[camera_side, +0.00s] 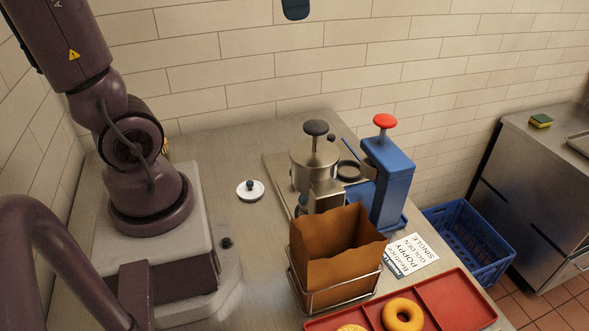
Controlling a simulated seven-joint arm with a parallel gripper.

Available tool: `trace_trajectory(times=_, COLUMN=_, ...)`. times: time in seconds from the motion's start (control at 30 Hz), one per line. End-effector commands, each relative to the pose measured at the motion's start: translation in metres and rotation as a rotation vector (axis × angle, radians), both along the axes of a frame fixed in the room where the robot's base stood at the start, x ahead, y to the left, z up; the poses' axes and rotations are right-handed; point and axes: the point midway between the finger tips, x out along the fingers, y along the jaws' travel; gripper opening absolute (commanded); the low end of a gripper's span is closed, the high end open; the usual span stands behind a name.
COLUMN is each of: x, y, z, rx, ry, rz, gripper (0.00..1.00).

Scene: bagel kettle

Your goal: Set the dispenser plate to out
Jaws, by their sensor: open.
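A blue upright device with a red knob (392,175) stands on the counter right of centre, and a thin blue bar sticks out at its upper left. It looks like the dispenser, but I cannot tell which part is its plate or how that is set. Beside it on the left is a steel cylinder with a black knob (301,165), with a dark ring (349,171) between the two. My gripper is not seen; my arm rises out of the picture at the upper left.
The brown bag (335,245) stands in a wire holder. A red tray (455,300) holds bagels at the front, near a printed card (412,254). A white lid (250,190) lies left of the cylinder. A blue crate (470,238) is at right.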

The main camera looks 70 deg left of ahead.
Motion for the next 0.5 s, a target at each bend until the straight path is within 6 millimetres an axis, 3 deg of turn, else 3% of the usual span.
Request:
trace_trajectory(times=0.4, x=0.023, y=0.068, z=-0.015, rx=-0.042, ry=0.168, rz=-0.133, gripper=0.50)
trace_trajectory(times=0.5, x=0.021, y=0.065, z=-0.040, rx=-0.043, ry=0.171, rz=-0.137, gripper=0.50)
